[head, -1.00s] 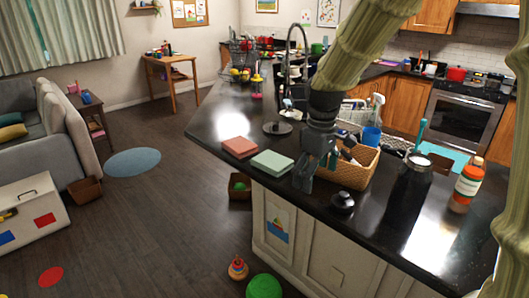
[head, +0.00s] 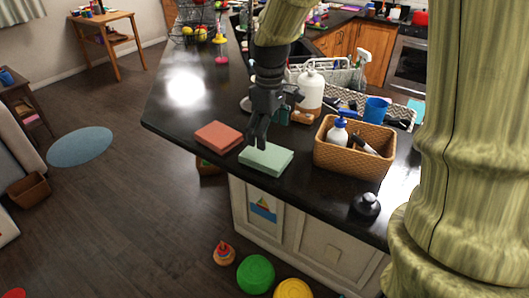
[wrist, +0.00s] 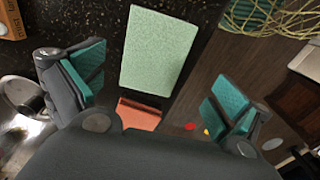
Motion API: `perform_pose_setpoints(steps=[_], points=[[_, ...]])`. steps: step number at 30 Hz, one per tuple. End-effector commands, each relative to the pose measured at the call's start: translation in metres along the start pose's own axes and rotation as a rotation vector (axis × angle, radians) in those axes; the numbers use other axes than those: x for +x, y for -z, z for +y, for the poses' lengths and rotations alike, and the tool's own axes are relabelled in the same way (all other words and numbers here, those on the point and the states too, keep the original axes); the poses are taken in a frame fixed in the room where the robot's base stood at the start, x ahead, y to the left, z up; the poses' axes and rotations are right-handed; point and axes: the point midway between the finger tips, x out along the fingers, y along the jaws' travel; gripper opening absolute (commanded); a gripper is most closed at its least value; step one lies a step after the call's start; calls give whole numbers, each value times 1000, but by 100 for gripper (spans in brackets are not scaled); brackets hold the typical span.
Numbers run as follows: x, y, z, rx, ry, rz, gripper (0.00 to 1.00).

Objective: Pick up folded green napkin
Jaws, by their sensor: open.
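The folded green napkin (head: 266,159) lies flat near the edge of the dark counter, beside a folded red-orange napkin (head: 219,137). My gripper (head: 262,140) is above the counter, close to the green napkin in the head view. In the wrist view the green napkin (wrist: 158,52) lies beyond and between my spread teal fingertips, and the gripper (wrist: 160,90) is open and empty. The red-orange napkin (wrist: 139,114) shows nearer the palm there, partly hidden by it.
A wicker basket (head: 350,160) with a pump bottle stands right of the napkins. A white jug (head: 311,90) is behind it, and a black lidded object (head: 366,204) sits in front. The counter's edge drops to the floor just beyond the green napkin.

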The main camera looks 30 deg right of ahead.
Motion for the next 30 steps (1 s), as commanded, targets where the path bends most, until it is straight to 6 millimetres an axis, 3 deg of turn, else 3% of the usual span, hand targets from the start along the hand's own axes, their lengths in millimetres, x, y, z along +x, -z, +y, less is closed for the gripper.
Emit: perform_pose_setpoints(steps=[6,14,30], points=[[25,10,5,-1,4,-9,100],[34,7,6,2,4,-9,100],[80,8,9,3,3,-9,100]])
